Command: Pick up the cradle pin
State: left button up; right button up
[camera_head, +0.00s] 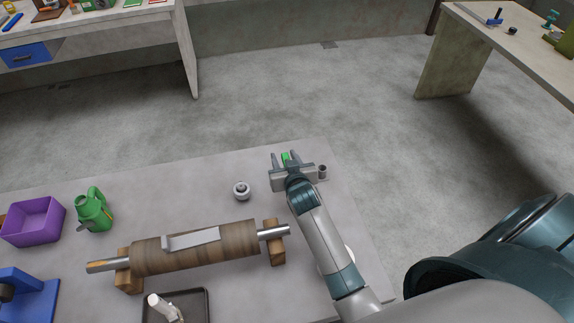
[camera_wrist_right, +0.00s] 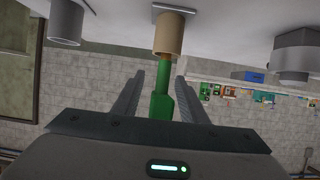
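A green pin-like piece, which I take to be the cradle pin, (camera_head: 286,157) is near the far right corner of the table. In the right wrist view the green pin (camera_wrist_right: 161,104) runs lengthwise between the fingers, its thin end meeting a tan cylinder (camera_wrist_right: 169,38). My right gripper (camera_head: 285,155) is around the pin. In the wrist view its fingers (camera_wrist_right: 160,77) are apart, with a gap on each side of the green part. My left gripper is not in view.
A wooden roller (camera_head: 195,248) lies across wooden cradle blocks (camera_head: 277,245). A small grey cylinder (camera_head: 322,171) stands right of the gripper, a round grey piece (camera_head: 241,191) to its left. A green can (camera_head: 95,211), purple bin (camera_head: 33,222) and dark tray (camera_head: 207,301) are farther left.

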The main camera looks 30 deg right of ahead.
jog(key=shift+c, duration=0.6)
grip_shut()
jog(key=shift+r, duration=0.1)
jog(key=shift+r+b, duration=0.4)
jog(key=shift+r, duration=0.25)
jog(key=s+d+r+b, duration=0.4)
jog(key=s+d+r, duration=0.3)
jog(key=s+r, duration=0.1)
jog(key=shift+s+d+r, duration=0.35)
jog(key=shift+s+r, duration=0.05)
jog(key=shift+r, duration=0.35)
